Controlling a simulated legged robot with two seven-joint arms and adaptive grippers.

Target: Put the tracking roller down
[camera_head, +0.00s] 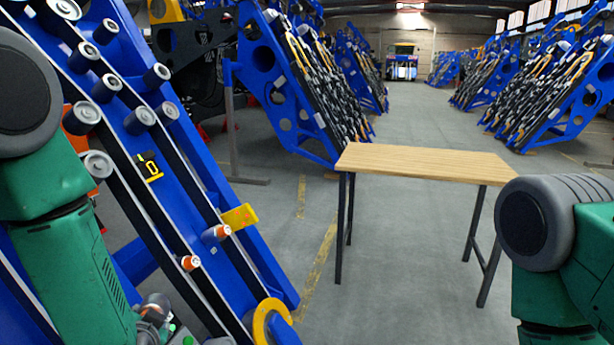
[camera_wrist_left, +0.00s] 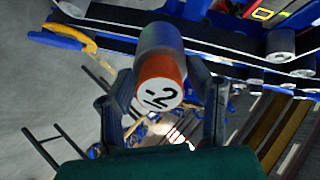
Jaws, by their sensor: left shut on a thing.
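The tracking roller (camera_wrist_left: 160,72) is a grey cylinder with an orange end ring and a white face marked with a 2. In the left wrist view it sits between the two fingers of my left gripper (camera_wrist_left: 161,92), which is shut on it. The blue chassis frame and its dark rails lie just behind the roller; I cannot tell whether they touch. In the head view my left gripper (camera_head: 155,318) is only partly seen at the bottom left, beside the chassis (camera_head: 190,165). My right arm enters at the right, with its gripper out of view.
A wooden-topped table (camera_head: 425,162) with dark legs stands ahead, its top clear. The chassis carries several grey rollers, two orange-ended rollers (camera_head: 216,232) (camera_head: 189,262) and a yellow bracket (camera_head: 239,217). Other blue chassis stand behind. The floor between is open.

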